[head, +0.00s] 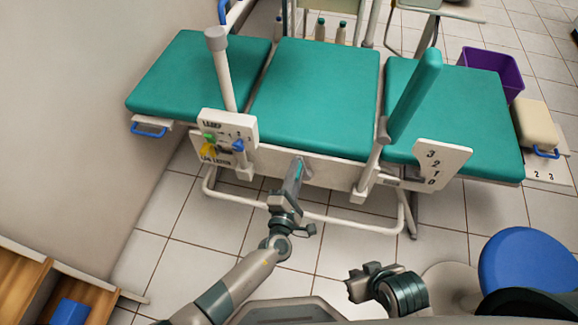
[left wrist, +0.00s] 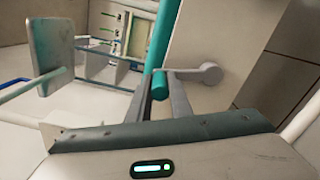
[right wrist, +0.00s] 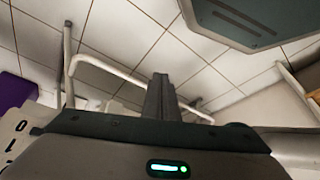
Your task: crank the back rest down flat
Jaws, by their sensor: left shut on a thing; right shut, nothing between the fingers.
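The portable dental couch has several green pads. The right pad (head: 465,115), beside the 3-2-1-0 scale plate (head: 438,165), is probably the back rest; it looks near flat, but I cannot read its exact position. My left gripper (head: 297,175) is at the front side of the couch frame, shut on the teal crank grip (left wrist: 159,50). The grey crank arm and its round hub (left wrist: 210,73) extend right from the grip in the left wrist view. My right gripper (head: 356,285) is shut and empty, low in front of the couch; its closed fingers (right wrist: 162,95) show in the right wrist view.
A control plate (head: 225,138) with coloured knobs is left of the crank. A green armrest (head: 415,92) stands up at the right. A purple bin (head: 492,70) is behind, a blue stool (head: 528,262) front right. Tiled floor is clear in front.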

